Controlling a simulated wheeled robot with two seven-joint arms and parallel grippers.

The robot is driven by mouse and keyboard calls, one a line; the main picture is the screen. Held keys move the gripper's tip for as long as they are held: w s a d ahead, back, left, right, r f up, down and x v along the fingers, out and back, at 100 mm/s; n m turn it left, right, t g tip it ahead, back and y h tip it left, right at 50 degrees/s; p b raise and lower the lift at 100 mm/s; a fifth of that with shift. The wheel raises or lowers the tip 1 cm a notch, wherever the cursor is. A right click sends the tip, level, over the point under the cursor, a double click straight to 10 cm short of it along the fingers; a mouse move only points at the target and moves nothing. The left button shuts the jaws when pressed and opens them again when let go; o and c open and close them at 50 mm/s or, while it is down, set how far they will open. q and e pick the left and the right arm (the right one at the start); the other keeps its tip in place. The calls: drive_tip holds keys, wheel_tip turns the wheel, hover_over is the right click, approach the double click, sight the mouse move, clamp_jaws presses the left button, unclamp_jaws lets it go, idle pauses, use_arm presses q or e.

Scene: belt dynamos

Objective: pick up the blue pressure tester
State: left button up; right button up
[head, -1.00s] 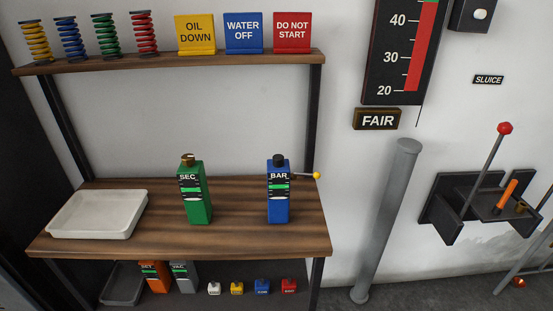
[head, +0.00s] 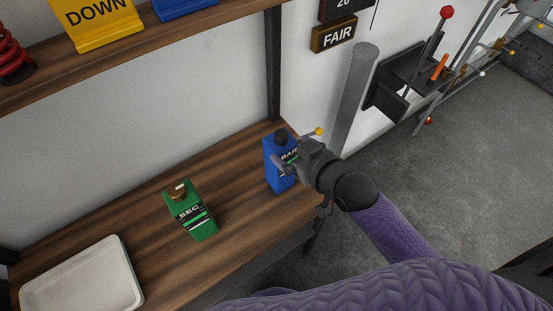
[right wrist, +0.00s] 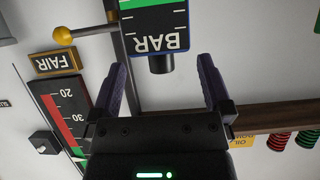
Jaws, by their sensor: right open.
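The blue pressure tester (head: 270,156), labelled BAR with a black cap and a yellow-knobbed side lever, stands upright near the right end of the wooden bench. My right gripper (head: 287,163) is at its front right side, open, and covers part of its label in the head view. In the right wrist view the tester (right wrist: 153,18) appears upside down, ahead of and between the two spread fingers (right wrist: 163,75). Contact cannot be made out. My left gripper is not in view.
A green SEC tester (head: 190,212) stands left of the blue one, with bare bench between. A white tray (head: 85,280) lies at the bench's left. A dark shelf post (head: 273,70) rises behind the blue tester. A grey pipe (head: 355,95) stands to the right.

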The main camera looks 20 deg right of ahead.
sight(285, 143)
drive_tip(key=b+x, duration=0.1)
drive_tip(key=x, duration=0.4)
drive_tip(key=shift+w+r, duration=0.1)
drive_tip(key=shift+w, duration=0.1)
drive_tip(key=shift+r, duration=0.1)
clamp_jaws()
